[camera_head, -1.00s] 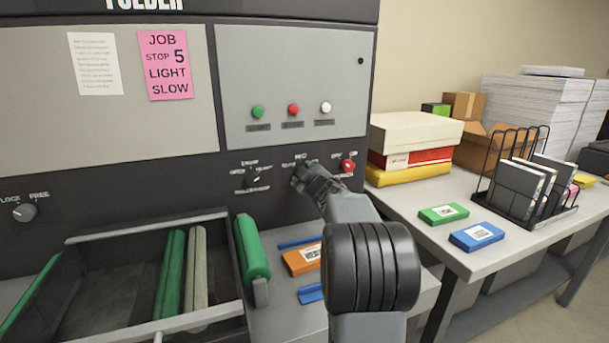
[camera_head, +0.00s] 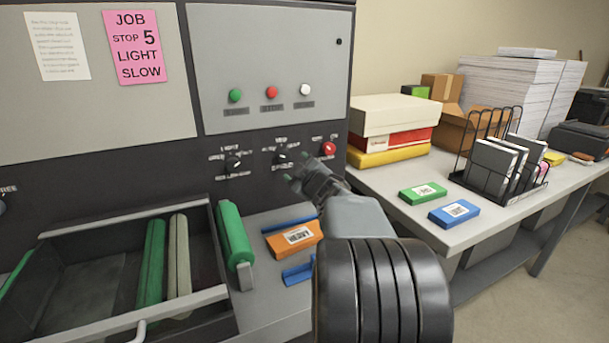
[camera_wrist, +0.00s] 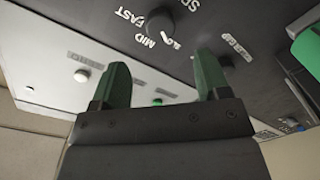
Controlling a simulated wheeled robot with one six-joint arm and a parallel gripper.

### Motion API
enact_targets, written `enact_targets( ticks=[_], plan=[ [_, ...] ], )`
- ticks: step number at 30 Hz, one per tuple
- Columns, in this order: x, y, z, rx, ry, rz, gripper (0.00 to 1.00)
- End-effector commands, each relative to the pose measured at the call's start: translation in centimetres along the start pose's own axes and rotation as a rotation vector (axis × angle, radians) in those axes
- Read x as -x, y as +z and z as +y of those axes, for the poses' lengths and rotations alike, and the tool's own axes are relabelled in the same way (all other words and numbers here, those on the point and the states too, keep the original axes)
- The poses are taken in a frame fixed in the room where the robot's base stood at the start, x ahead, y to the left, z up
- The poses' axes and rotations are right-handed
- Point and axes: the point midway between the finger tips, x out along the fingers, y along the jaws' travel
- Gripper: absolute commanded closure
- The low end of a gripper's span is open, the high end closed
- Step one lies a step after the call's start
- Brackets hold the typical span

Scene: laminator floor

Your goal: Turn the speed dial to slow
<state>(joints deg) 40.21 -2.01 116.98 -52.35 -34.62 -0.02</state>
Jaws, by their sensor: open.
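The speed dial (camera_head: 281,157) is the dark middle knob in the row on the machine's front. It also shows at the top of the wrist view (camera_wrist: 160,25), near the words FAST and MID.
Another dark dial (camera_head: 234,163) is to the left and a red knob (camera_head: 328,148) to the right. A pink sign (camera_head: 138,47) reads JOB STOP 5 LIGHT SLOW. An open roller tray (camera_head: 120,225) and an orange box (camera_head: 295,238) lie below. A table (camera_head: 450,225) stands right.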

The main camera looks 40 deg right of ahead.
Motion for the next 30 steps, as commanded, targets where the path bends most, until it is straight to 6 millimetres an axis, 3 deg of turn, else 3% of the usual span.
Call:
enact_targets(
  ticks=[3,10,30],
  plan=[
    [1.9,-0.1,0.1,0.0,0.002,-0.001,0.31],
    [3.7,0.0,0.0,0.0,0.001,-0.001,0.31],
    [4.0,0.0,0.0,0.0,0.0,0.0,0.31]
  ],
)
